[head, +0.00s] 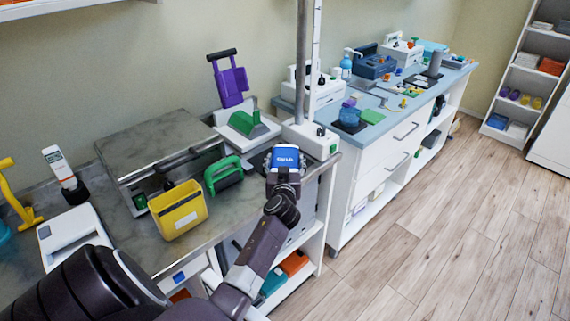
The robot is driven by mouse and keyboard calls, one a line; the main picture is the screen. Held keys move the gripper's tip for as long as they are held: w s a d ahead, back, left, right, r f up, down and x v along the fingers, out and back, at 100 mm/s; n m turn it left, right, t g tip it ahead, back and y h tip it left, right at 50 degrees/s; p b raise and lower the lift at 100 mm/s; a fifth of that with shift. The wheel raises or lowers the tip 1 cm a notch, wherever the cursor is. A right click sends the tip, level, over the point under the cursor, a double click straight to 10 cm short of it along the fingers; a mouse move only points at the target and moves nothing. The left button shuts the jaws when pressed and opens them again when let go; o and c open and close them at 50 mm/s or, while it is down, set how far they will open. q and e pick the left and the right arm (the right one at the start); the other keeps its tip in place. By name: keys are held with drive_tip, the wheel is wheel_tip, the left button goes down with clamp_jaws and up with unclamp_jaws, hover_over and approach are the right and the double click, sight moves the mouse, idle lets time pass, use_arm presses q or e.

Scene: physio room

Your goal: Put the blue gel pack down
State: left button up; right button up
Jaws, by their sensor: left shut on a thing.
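The blue gel pack (285,157) shows as a small blue rectangle with white lettering at the end of my left arm. My left gripper (284,171) is shut on it, near the right front corner of the grey worktop (205,232). The fingers are mostly hidden by the pack and the wrist. I cannot tell whether the pack touches the surface beneath it. My right gripper is not in view.
A yellow bin (178,210) and a green-handled item (223,175) stand left of the gripper. A white scale column (303,80) rises just behind it. A crowded blue-topped counter (395,120) stands to the right. The wooden floor (440,230) is clear.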

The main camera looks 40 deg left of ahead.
use_arm(q)
drive_tip(key=shift+f, duration=0.25)
drive_tip(key=shift+f, duration=0.15)
drive_tip(key=o, duration=1.4)
drive_tip(key=shift+o, duration=0.2)
